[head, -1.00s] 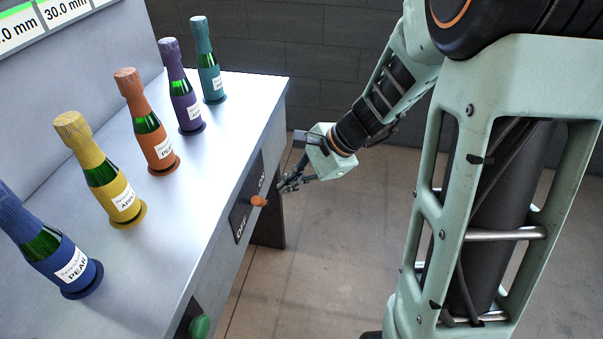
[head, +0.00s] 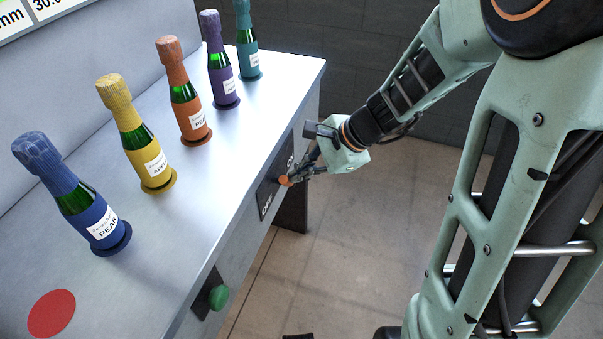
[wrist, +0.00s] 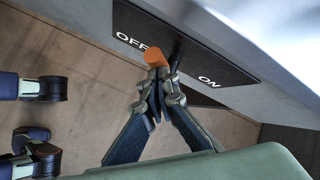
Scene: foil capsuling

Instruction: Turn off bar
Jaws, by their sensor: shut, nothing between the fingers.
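The bar is a lever with an orange end (head: 285,180) on a dark panel (head: 266,195) on the front of the workbench. The panel reads OFF at its near end and ON at its far end. In the wrist view the orange end (wrist: 156,57) stands out between the two words, closer to OFF. My gripper (head: 296,175) is shut and empty, right at the lever on its ON side. In the wrist view the fingertips (wrist: 160,78) overlap the lever's end; whether they touch it I cannot tell. The gripper partly hides the ON end in the head view.
A green knob (head: 218,297) sits lower on the bench front. Blue (head: 72,195), yellow (head: 138,135), orange (head: 184,92), purple (head: 221,60) and teal (head: 247,40) capped bottles stand on the bench top (head: 215,190). A red disc (head: 52,313) lies near.

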